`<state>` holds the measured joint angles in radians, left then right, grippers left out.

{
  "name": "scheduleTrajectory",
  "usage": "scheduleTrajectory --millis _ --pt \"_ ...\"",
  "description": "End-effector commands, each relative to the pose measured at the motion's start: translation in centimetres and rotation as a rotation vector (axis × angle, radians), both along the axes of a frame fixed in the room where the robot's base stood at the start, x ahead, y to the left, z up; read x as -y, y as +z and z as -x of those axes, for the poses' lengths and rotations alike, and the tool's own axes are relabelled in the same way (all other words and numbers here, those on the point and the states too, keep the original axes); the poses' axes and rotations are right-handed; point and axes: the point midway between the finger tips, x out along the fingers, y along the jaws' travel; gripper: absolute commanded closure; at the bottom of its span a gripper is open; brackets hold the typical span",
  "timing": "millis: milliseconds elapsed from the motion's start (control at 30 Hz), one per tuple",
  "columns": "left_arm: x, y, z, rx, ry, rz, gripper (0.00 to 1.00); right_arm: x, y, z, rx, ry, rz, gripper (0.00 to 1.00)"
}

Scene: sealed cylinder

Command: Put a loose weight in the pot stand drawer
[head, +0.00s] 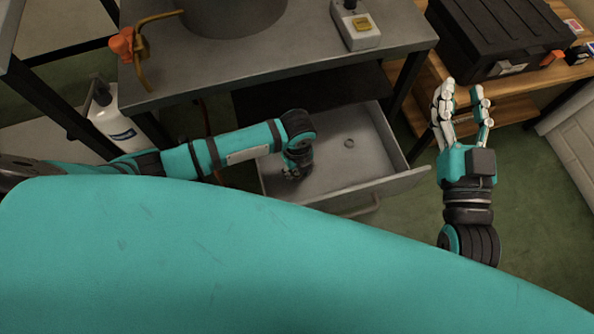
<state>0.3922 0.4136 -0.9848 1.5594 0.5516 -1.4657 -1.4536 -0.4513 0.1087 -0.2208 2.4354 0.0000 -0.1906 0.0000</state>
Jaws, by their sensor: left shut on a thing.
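The pot stand drawer (338,176) is pulled open below the grey pot stand (295,62). A small round ring-like thing (349,143) lies on the drawer floor; I cannot tell what it is. My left gripper (291,174) points down inside the left part of the drawer. It is shut on a small dark thing, likely the loose weight, which is mostly hidden by the gripper. I cannot tell whether it touches the drawer floor. My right gripper (463,98) is open and empty, its fingers pointing up the picture, to the right of the drawer.
A white bottle (113,125) stands at left. A black case (495,35) sits on a wooden bench at right.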

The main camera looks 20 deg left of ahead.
Motion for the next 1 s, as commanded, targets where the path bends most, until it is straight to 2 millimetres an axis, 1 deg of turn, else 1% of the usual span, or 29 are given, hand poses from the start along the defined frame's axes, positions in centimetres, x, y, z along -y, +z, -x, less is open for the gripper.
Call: scheduleTrajectory --millis 33,100,200,467,567,600,700,767,800,1000 --pt "0.0 -0.7 0.0 0.0 0.001 0.0 1.0 -0.1 0.5 0.1 0.046 0.003 -0.012 0.64" --pt "0.0 -1.0 0.0 0.001 0.001 -0.001 1.0 -0.2 1.5 0.4 0.097 0.006 -0.026 0.64" --pt "0.0 -1.2 0.0 0.001 0.001 0.0 1.0 -0.2 2.2 0.6 0.132 0.008 -0.036 0.64" --pt "0.0 -1.2 0.0 0.001 0.001 0.0 1.0 -0.2 2.4 0.6 0.136 0.008 -0.037 0.64" --pt "0.0 -1.5 0.0 0.0 0.0 0.0 1.0 -0.2 2.5 0.6 0.143 0.008 -0.039 0.64" --pt "0.0 -1.6 0.0 0.0 0.0 0.0 0.69 -0.2 2.5 0.7 0.146 0.008 -0.04 0.64" --pt "0.0 -1.5 0.0 0.0 0.0 0.0 0.56 -0.2 2.5 0.6 0.145 0.008 -0.039 0.64" --pt "0.0 -1.5 0.0 0.0 0.0 0.0 0.48 -0.2 2.5 0.6 0.145 0.008 -0.039 0.64" --pt "0.0 -1.5 0.0 0.0 0.0 0.0 0.47 -0.2 2.5 0.6 0.145 0.008 -0.039 0.64" --pt "0.0 -1.5 0.0 0.0 0.0 0.0 0.47 -0.2 2.5 0.6 0.145 0.008 -0.039 0.64"
